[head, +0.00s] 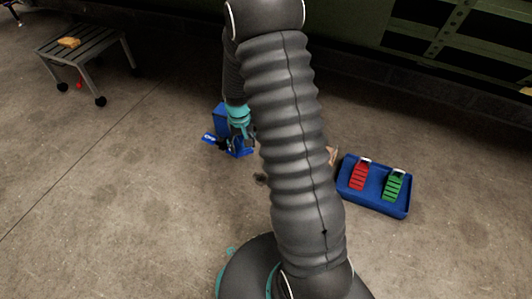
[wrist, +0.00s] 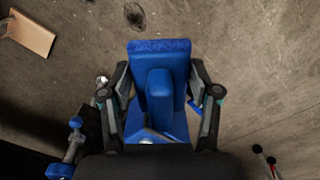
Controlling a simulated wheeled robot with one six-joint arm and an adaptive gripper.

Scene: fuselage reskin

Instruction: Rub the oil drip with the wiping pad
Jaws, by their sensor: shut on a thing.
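The wiping pad (wrist: 160,48) is blue with a raised blue grip block, and it fills the middle of the wrist view. My gripper (wrist: 160,92) is shut on its grip block, one finger on each side. The oil drip (wrist: 134,15) is a small dark spot on the concrete floor, beyond the pad's far edge and a little left of its middle. The pad does not cover it in the wrist view. In the head view my gripper (head: 240,138) is low over the floor, partly hidden by my arm. The pad's height above the floor is unclear.
A blue tray (head: 375,207) with red and green tools lies at right. A tan piece (wrist: 32,33) lies on the floor near the drip. A grey slatted stand (head: 88,48) is at far left. Open floor lies left.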

